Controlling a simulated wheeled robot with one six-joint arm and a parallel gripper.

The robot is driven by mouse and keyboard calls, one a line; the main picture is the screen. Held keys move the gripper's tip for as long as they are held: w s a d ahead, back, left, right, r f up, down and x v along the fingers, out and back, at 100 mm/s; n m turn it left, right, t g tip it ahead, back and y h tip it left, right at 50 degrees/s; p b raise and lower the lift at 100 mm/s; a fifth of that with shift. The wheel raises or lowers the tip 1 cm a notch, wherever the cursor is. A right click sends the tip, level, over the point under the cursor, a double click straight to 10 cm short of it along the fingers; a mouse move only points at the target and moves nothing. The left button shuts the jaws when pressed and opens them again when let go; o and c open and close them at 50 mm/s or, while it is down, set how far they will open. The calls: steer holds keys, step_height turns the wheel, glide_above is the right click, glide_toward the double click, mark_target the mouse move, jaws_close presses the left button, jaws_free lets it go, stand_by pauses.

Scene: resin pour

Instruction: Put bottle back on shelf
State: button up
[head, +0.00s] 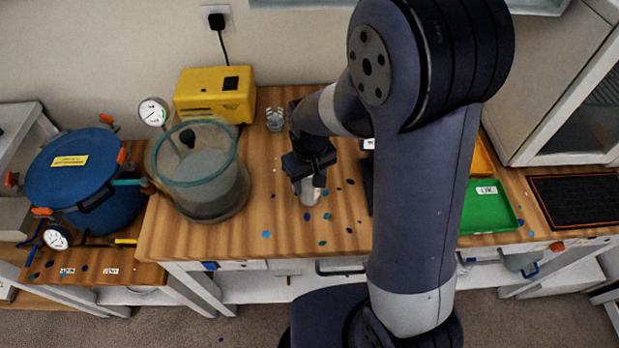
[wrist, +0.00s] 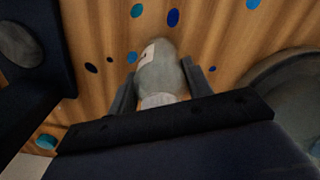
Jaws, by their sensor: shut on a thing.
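A small pale bottle (head: 309,194) with a light label stands at the middle of the wooden bench top, below my gripper (head: 309,180). In the wrist view the bottle (wrist: 161,78) lies between the two fingers of my gripper (wrist: 158,72), which is shut on it. The bottle looks on or just above the wood; I cannot tell if it touches. A white lower shelf (head: 262,288) runs under the bench, partly hidden by my arm.
A glass vacuum chamber (head: 200,190) stands left of the bottle, with a yellow pump (head: 214,94) behind it. A small glass (head: 275,119) is at the back. A blue pressure pot (head: 75,170) is far left; a green tray (head: 488,207) is right. Stains dot the bench.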

steer(key=shift+f, duration=0.15)
steer(key=o, duration=1.1)
steer(key=shift+o, duration=0.2)
